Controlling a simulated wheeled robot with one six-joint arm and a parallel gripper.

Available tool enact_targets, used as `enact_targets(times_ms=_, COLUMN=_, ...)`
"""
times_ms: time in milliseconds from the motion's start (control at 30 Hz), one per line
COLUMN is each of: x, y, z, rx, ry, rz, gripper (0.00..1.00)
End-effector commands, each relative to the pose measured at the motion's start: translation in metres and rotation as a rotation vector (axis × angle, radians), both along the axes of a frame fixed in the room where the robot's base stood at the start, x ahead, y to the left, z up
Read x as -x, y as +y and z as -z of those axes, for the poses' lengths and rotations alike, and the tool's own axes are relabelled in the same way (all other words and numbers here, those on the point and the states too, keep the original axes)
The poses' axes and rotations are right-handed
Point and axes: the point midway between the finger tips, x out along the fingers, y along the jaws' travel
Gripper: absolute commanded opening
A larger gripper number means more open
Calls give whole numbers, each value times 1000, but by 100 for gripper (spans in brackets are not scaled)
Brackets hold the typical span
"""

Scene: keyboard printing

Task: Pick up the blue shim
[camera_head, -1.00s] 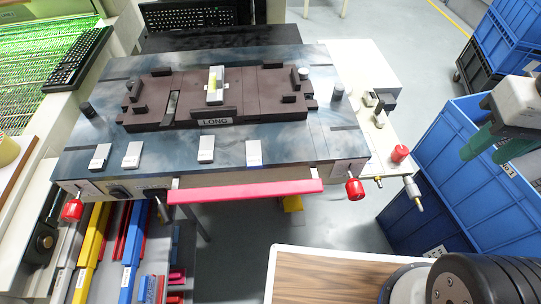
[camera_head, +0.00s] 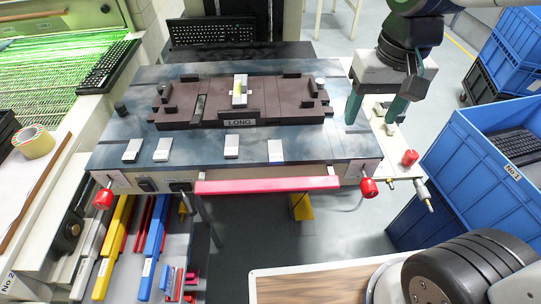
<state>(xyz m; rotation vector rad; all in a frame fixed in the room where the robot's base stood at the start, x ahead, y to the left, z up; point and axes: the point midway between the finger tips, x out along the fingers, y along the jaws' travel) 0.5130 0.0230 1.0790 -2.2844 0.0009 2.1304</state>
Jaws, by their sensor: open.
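A brown fixture marked LONG (camera_head: 275,105) sits on the table, with several white blocks (camera_head: 163,149) along the front. A pink bar (camera_head: 265,185) and red knobs (camera_head: 103,199) stick out in front. Blue crates (camera_head: 460,160) stand at right. A wood-topped surface (camera_head: 310,285) is at the bottom.

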Motion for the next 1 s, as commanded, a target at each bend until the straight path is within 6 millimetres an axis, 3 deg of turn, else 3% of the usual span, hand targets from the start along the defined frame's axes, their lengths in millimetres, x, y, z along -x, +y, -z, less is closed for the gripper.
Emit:
enact_targets(times_ms=33, x=-18, y=17, z=12, rx=1, ry=20, rz=-7, gripper=59)
enact_targets(times_ms=200, x=-64, y=75, z=51, rx=3, ry=46, rz=1, gripper=59)
enact_targets(times_ms=400, x=-91, y=131, z=97, rx=9, ry=65, rz=12, gripper=59)
enact_targets(times_ms=500, x=-97, y=147, z=111, rx=11, ry=69, rz=16, gripper=59)
enact_targets(times_ms=667, x=-99, y=155, z=126, rx=12, ry=71, rz=21, gripper=59)
enact_targets(times_ms=1000, x=-93, y=154, z=167, rx=13, ry=73, rz=21, gripper=59)
